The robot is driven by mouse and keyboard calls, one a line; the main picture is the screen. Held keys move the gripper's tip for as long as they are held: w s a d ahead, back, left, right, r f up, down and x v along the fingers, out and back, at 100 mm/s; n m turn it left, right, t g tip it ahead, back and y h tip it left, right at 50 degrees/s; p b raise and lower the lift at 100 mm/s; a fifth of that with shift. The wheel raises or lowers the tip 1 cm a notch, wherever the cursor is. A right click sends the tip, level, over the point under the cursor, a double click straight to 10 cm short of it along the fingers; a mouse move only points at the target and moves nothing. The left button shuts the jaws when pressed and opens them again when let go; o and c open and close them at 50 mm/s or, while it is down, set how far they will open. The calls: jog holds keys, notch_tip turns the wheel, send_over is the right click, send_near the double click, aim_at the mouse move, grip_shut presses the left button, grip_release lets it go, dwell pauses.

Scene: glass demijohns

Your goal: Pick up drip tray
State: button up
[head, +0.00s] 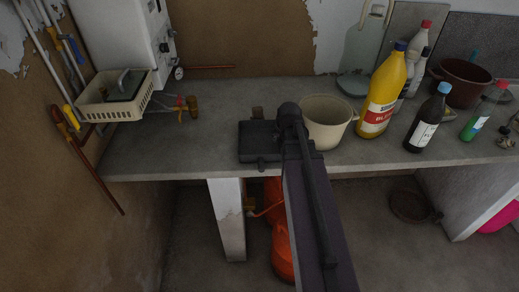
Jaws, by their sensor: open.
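I cannot pick out a drip tray for sure. My arm reaches up from the bottom of the head view and ends in a dark rounded joint over the counter, beside a cream bucket (325,122). My gripper's fingers do not show; the arm may hide them.
A yellow bottle (383,92), dark bottle (428,118), green bottle (480,115) and maroon pot (461,84) crowd the right. Orange cylinders (283,245) stand below. The counter's left middle (205,140) is clear.

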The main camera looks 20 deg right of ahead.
jog(key=shift+w+f, duration=0.2)
jog(key=shift+f, duration=0.25)
dwell(0.3)
grip_shut()
